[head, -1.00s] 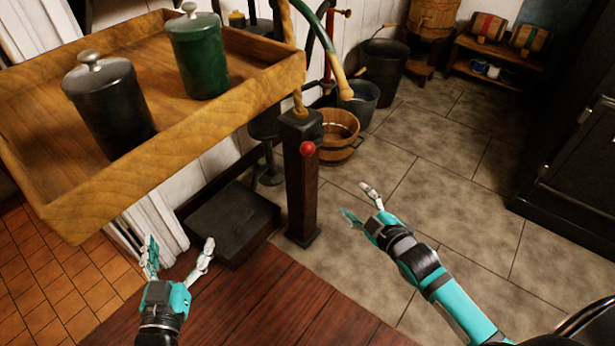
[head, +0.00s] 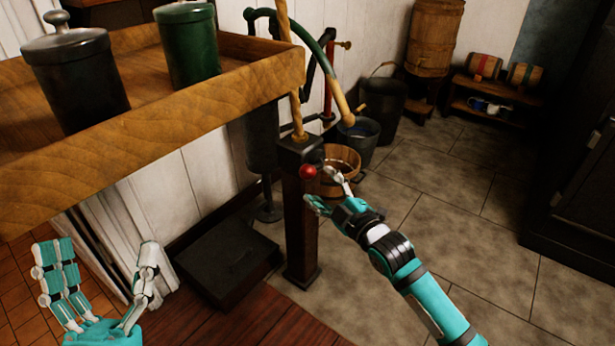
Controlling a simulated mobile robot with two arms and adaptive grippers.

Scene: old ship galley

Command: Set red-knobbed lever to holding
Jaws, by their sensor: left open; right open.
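The red knob (head: 308,171) sits on the side of a dark block (head: 299,150) at the top of a dark wooden post (head: 301,230). How the lever is set cannot be read from here, and I see no position marks. My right gripper (head: 325,190) is open beside the knob, its fingers just right of and below it. I cannot tell if a finger touches it. My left gripper (head: 104,262) is open and empty at the lower left, below the wooden tray and well away from the post.
A wooden tray (head: 200,120) with a black canister (head: 75,80) and a green canister (head: 188,45) juts in at the upper left. A wooden tub (head: 338,165) and buckets stand behind. The floor at right is clear.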

